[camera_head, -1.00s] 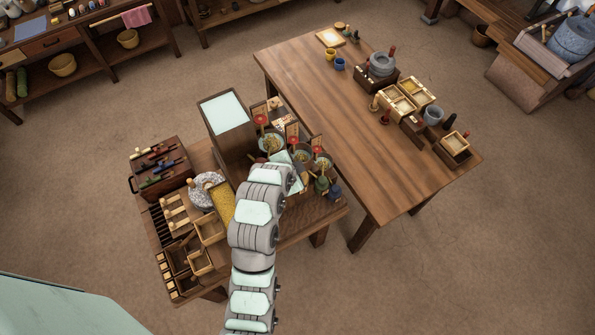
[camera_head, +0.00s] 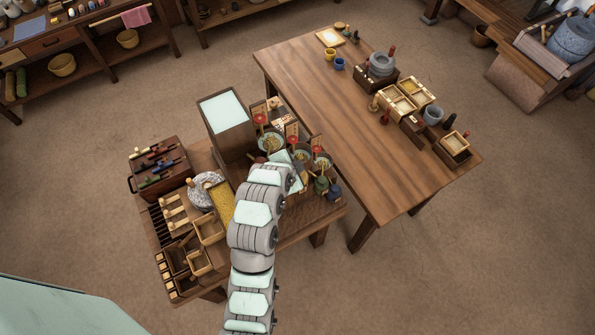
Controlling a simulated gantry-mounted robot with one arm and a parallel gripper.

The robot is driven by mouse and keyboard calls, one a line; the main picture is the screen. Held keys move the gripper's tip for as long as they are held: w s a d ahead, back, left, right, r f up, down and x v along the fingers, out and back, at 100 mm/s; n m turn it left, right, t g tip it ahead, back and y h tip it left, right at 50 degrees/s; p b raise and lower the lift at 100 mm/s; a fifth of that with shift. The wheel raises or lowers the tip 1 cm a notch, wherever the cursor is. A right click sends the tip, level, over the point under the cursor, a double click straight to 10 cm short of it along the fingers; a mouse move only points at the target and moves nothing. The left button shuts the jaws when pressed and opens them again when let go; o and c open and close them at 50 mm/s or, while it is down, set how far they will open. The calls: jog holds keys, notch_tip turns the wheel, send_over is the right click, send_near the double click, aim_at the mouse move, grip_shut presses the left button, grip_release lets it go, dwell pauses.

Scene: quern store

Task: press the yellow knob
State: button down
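I cannot make out a yellow knob for certain. My arm reaches over the smaller wooden bench (camera_head: 295,233), and its end is among a cluster of bowls and red-topped pieces near the bench's right side. My gripper's fingers are hidden by the arm's last links, so I cannot see their opening or any contact. Red-topped pieces (camera_head: 261,119) stand beside several bowls (camera_head: 270,143) just beyond the arm's end. A dark box with several coloured handles (camera_head: 159,168) stands at the bench's left; a yellow one among them is too small to confirm.
A tall box with a pale top (camera_head: 224,110) stands behind the arm's end. A grey round stone (camera_head: 201,192) and open wooden trays (camera_head: 209,230) lie to the left. The larger table (camera_head: 340,125) holds cups and boxes, with a bare middle.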

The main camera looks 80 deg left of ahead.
jog(key=shift+h, duration=0.5)
jog(key=f, duration=0.1)
jog(key=d+f, duration=0.1)
jog(key=f, duration=0.1)
jog(key=d+f, duration=0.1)
jog(key=shift+s+f, duration=0.15)
jog(key=shift+f, duration=0.05)
jog(key=shift+r, duration=0.15)
jog(key=shift+a+r, duration=0.3)
jog(key=shift+r, duration=0.7)
jog(key=shift+a+r+p, duration=0.15)
jog(key=shift+r+p, duration=0.15)
jog(key=shift+y, duration=0.3)
jog(key=r, duration=0.3)
jog(key=r+p, duration=0.1)
jog(key=r, duration=0.1)
jog(key=shift+s+r, duration=0.2)
jog(key=shift+r, duration=0.2)
jog(key=shift+a+r, duration=0.1)
jog(key=shift+r, duration=0.1)
jog(key=shift+w, duration=0.1)
